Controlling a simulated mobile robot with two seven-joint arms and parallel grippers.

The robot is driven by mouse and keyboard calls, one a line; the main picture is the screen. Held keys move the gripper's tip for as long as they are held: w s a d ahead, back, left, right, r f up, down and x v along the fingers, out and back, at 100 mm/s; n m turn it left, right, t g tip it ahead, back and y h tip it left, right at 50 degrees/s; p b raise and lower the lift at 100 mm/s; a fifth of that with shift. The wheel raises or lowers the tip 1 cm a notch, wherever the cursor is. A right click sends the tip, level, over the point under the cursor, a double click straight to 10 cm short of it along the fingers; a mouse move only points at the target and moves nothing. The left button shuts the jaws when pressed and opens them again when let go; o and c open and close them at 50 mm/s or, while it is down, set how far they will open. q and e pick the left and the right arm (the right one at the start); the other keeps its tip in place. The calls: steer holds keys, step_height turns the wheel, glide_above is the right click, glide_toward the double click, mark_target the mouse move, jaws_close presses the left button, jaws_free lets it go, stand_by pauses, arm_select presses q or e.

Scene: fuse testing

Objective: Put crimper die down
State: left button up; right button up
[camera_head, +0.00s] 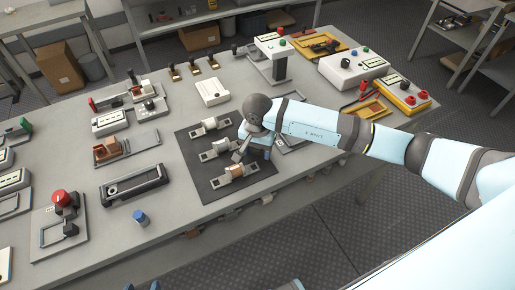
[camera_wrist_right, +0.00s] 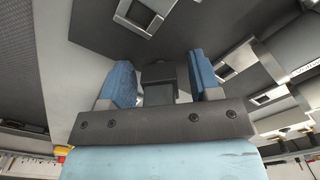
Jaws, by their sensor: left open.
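My right gripper (camera_head: 257,150) is low over the right side of the dark mat (camera_head: 202,172). In the right wrist view its two blue fingers (camera_wrist_right: 163,80) stand apart, with a dark block (camera_wrist_right: 158,75) between them. I cannot tell whether this block is the crimper die or whether the fingers touch it. In the head view a small grey metal piece (camera_head: 239,156) shows beside the gripper, partly hidden by it. Two blue tips at the bottom edge look like my left gripper (camera_head: 142,287), open and mostly out of frame.
Several clamp-like holders (camera_head: 214,150) with white or orange cylinders lie on the mat. A black frame (camera_head: 133,186) and a blue-topped cylinder (camera_head: 141,217) are to the left. A red-knobbed device (camera_head: 63,210) is further left.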

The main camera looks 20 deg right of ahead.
step_height(320, 180, up, 12)
steer(key=shift+r+b, duration=0.2)
steer(key=shift+b, duration=0.2)
stand_by(0.5)
